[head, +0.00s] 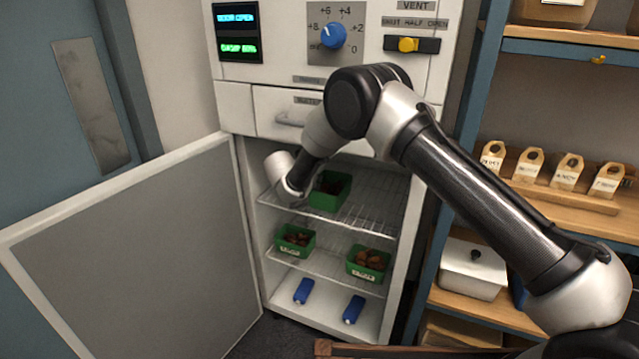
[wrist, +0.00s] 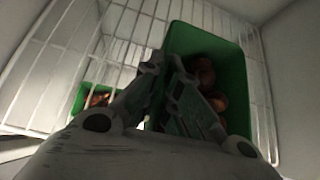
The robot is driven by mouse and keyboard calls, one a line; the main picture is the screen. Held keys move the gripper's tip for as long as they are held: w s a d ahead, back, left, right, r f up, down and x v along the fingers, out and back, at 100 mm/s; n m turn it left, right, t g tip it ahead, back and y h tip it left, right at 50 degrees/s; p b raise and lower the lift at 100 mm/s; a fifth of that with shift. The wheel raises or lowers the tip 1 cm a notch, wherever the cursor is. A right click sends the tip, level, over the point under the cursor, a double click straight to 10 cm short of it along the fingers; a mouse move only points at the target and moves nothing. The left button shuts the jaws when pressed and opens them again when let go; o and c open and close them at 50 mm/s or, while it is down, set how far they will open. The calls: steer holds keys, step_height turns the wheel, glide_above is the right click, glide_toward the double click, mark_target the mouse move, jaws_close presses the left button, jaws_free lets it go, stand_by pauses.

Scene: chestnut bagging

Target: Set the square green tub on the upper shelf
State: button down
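The square green tub (head: 329,203) is inside the open cabinet at the level of the upper wire shelf (head: 375,216). It holds brown chestnuts and looks upright. I cannot tell whether its base touches the wires. In the wrist view my gripper (wrist: 166,66) has its fingertips close together at the tub's near-left wall (wrist: 205,38), one on each side of it, so it looks shut on that wall. In the head view the fingers are hidden by my wrist and the tub.
Two green tubs of chestnuts, left (head: 294,251) and right (head: 367,276), stand on the lower shelf (head: 330,268). Two blue objects (head: 304,291) lie on the cabinet floor. The door (head: 130,260) stands open at left. The upper shelf's right side is clear.

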mark_target(322, 184)
steer(key=w, duration=0.1)
steer(key=w+d, duration=0.1)
steer(key=w, duration=0.1)
steer(key=shift+d, duration=0.2)
steer(key=shift+s+a+f, duration=0.15)
steer(key=shift+f, duration=0.55)
steer(key=shift+f, duration=0.1)
steer(key=c, duration=1.6)
jaws_free()
steer(key=shift+f, duration=0.1)
steer(key=shift+c, duration=0.2)
steer(key=shift+s+a+r, duration=0.1)
steer(key=shift+s+r, duration=0.1)
steer(key=shift+r, duration=0.1)
steer(key=v, duration=0.7)
